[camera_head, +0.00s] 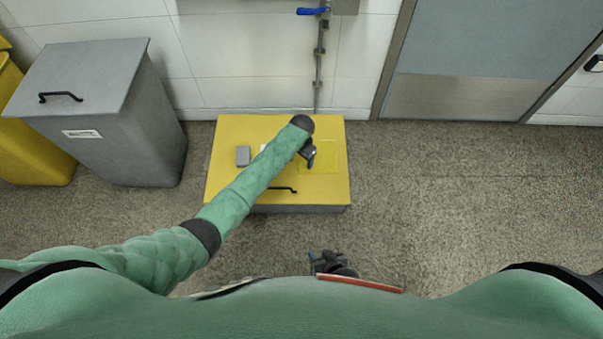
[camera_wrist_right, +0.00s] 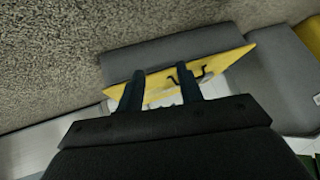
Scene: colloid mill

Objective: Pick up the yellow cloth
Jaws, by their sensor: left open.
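The yellow cloth (camera_head: 322,158) lies flat on the right part of a yellow-topped cabinet (camera_head: 227,135) in the head view. It is a slightly different yellow from the top. My left gripper (camera_head: 309,157) is open over the cloth's left edge, and my left arm crosses the cabinet top. I cannot tell whether its fingers touch the cloth. My right gripper (camera_head: 325,262) is low in the head view, close to my body and apart from the cabinet. In the right wrist view its fingers (camera_wrist_right: 159,78) are spread with nothing between them.
A small grey block (camera_head: 243,156) lies on the cabinet's left part, with a white item (camera_head: 264,148) partly behind my left arm. A grey bin (camera_head: 105,115) and a yellow bin (camera_head: 35,150) stand at left. Floor to the right is clear, before a door (camera_head: 480,60).

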